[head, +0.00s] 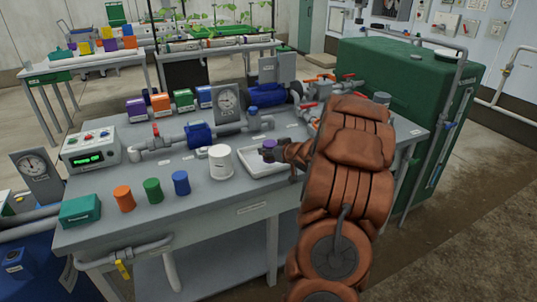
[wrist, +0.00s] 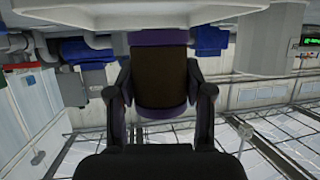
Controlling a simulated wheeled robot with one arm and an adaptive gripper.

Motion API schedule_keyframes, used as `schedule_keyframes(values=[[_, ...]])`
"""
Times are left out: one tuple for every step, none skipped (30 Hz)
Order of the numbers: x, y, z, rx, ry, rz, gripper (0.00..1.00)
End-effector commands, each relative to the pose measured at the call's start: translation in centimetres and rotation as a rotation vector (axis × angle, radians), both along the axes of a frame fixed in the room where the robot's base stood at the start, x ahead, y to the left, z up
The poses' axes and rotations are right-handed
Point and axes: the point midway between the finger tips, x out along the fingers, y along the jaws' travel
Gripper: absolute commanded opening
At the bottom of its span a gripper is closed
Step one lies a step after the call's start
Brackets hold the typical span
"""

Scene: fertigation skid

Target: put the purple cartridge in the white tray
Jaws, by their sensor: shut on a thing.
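The white tray (head: 256,165) lies on the grey bench, partly hidden behind my gripper and arm. My gripper (head: 276,152) is over the tray, shut on the purple cartridge (head: 268,145). In the wrist view, which is upside down, the purple cartridge (wrist: 158,75) sits between both fingers, its brownish side facing the camera. One end of it is close to the tray's pale edge (wrist: 70,18). I cannot tell whether the cartridge touches the tray.
A white pot (head: 221,163) stands just left of the tray. Orange (head: 122,199), green (head: 153,191) and blue (head: 181,183) cylinders stand along the front left. A gauge panel (head: 227,103), pipes and a blue pump (head: 201,135) stand behind. A green tank (head: 400,90) is at right.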

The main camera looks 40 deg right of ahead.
Motion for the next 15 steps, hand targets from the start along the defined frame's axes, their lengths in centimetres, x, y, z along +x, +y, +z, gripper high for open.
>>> schedule_keyframes(values=[[0.5,-0.3,0.0,0.0,0.0,0.001,0.13],[0.7,-0.5,0.0,0.0,0.0,0.0,0.13],[0.9,-0.7,0.0,-0.001,-0.001,-0.001,0.13],[1.1,-0.8,0.1,-0.002,-0.002,-0.001,0.13],[1.2,-0.8,0.1,-0.003,-0.002,-0.001,0.13],[1.3,-0.9,0.1,-0.003,-0.002,-0.001,0.13],[1.3,-0.9,0.0,-0.003,-0.002,-0.001,0.13],[1.4,-1.0,0.0,-0.003,-0.002,-0.001,0.13],[1.6,-1.0,0.0,-0.003,-0.002,-0.001,0.13],[1.7,-1.1,0.0,-0.003,-0.002,-0.001,0.13],[1.9,-1.2,0.0,-0.001,-0.001,-0.001,0.13],[1.9,-1.2,-0.8,0.001,0.0,-0.001,0.13],[1.9,-1.2,-1.3,0.002,0.001,-0.001,0.13],[1.8,-1.1,-1.8,0.004,0.0,-0.002,0.13],[1.8,-1.1,-2.4,0.004,0.001,-0.002,0.13]])
